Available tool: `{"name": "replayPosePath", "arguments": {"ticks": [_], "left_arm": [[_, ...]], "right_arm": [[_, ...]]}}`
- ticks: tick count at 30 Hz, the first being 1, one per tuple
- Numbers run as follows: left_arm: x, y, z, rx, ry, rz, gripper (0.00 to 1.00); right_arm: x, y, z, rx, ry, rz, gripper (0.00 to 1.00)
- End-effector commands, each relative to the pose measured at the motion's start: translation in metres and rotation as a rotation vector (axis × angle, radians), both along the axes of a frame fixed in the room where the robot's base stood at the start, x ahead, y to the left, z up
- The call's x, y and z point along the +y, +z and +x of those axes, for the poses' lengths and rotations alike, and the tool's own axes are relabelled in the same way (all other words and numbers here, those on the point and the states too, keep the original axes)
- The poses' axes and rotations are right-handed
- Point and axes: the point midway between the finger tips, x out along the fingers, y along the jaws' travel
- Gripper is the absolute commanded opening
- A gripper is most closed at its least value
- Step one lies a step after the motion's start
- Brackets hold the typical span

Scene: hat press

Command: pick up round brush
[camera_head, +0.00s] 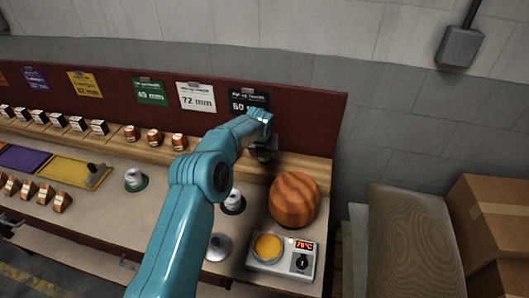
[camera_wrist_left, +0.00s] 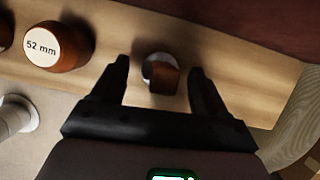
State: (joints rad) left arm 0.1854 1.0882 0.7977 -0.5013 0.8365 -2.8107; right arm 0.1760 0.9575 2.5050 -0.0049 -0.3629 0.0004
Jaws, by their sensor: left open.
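A small round brown object with a dark and whitish face, which looks like the round brush (camera_wrist_left: 161,75), sits on the wooden shelf in the left wrist view. My left gripper (camera_wrist_left: 160,63) is open, with one finger on each side of it and a gap on both sides. In the head view my left gripper (camera_head: 264,152) is over the right part of the back shelf, below the black card. The brush cannot be made out there, behind my gripper and arm. My right gripper is in neither view.
A wooden block marked 52 mm (camera_wrist_left: 57,46) stands left of my gripper. A striped wooden hat form (camera_head: 294,199) and a heater reading 78°C (camera_head: 297,266) stand in front. A red back panel (camera_head: 310,130) rises behind the shelf.

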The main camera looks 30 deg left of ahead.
Motion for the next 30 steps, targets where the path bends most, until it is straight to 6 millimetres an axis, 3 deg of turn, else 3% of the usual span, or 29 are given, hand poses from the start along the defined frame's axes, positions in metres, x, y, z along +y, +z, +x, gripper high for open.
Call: {"name": "replayPosePath", "arguments": {"ticks": [5, 12, 13, 14, 18, 30], "left_arm": [[0.003, -0.017, 0.009, -0.001, 0.002, 0.000, 0.74], [0.003, -0.019, 0.009, -0.001, 0.001, 0.000, 0.74], [0.003, -0.019, 0.009, -0.001, 0.001, 0.000, 0.71], [0.003, -0.019, 0.009, -0.001, 0.001, 0.000, 0.61], [0.003, -0.019, 0.009, -0.001, 0.001, 0.000, 0.15], [0.003, -0.014, 0.010, -0.003, 0.001, 0.001, 0.15]], "right_arm": [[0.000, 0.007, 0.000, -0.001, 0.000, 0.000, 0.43], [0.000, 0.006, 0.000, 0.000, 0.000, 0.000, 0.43], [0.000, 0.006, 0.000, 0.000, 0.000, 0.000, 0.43], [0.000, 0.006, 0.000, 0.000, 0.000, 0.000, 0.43], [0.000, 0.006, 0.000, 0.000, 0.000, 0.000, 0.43], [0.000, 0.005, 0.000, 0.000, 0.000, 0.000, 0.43]]}}
